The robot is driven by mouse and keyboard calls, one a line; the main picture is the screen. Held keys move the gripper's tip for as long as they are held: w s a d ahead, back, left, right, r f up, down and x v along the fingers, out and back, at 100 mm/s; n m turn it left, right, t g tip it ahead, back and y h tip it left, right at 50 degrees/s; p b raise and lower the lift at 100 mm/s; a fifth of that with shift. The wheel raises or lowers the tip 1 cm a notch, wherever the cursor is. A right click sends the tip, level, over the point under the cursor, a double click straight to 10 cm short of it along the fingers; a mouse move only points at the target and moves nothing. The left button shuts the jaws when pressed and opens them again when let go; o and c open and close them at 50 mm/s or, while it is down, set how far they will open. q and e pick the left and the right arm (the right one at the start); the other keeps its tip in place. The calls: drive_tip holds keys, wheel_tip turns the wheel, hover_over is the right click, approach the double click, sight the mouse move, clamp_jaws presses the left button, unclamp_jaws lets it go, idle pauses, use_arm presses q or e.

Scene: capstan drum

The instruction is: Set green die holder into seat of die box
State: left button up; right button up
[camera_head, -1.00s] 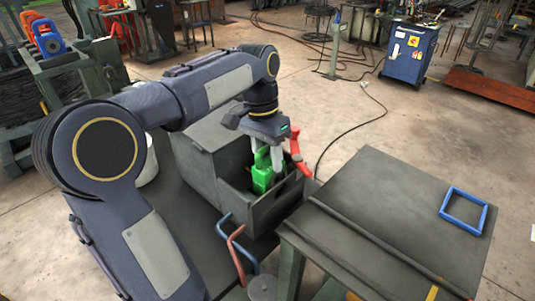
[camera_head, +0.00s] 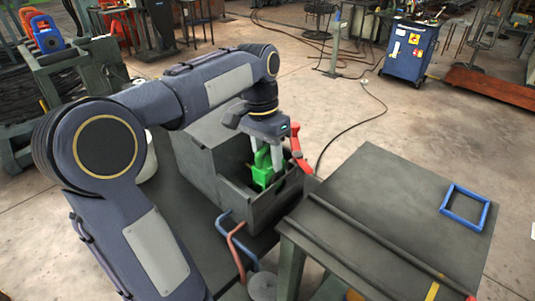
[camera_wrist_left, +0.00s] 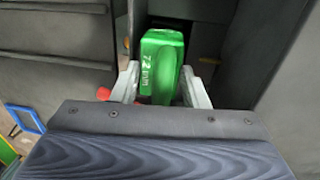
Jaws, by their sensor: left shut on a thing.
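The green die holder (camera_head: 263,170) is between the fingers of my left gripper (camera_head: 264,158), which is shut on it. In the left wrist view the green die holder (camera_wrist_left: 161,62) shows white lettering that seems to read 72 mm, with a finger on each side. The holder is down inside the open die box (camera_head: 266,212), near its inner wall. Its underside is hidden by the box's front wall, so I cannot tell whether it touches the seat. My right gripper is not in view.
A red lever (camera_head: 299,150) stands at the box's right side. A dark table (camera_head: 385,215) with a blue square frame (camera_head: 465,210) is to the right. Blue and red bent handles (camera_head: 236,245) are in front of the box. A blue cabinet (camera_head: 408,50) stands farther back.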

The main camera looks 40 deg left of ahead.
use_arm(q)
drive_tip(key=shift+f+b, duration=0.55)
drive_tip(key=shift+f, duration=0.25)
idle(0.5)
drive_tip(key=o, duration=1.4)
drive_tip(key=shift+o, duration=0.3)
drive_tip(key=shift+f, duration=0.1)
drive_tip(key=o, duration=0.4)
drive_tip(key=shift+o, duration=0.2)
wheel_tip(320, 180, up, 9)
drive_tip(key=p, duration=0.9)
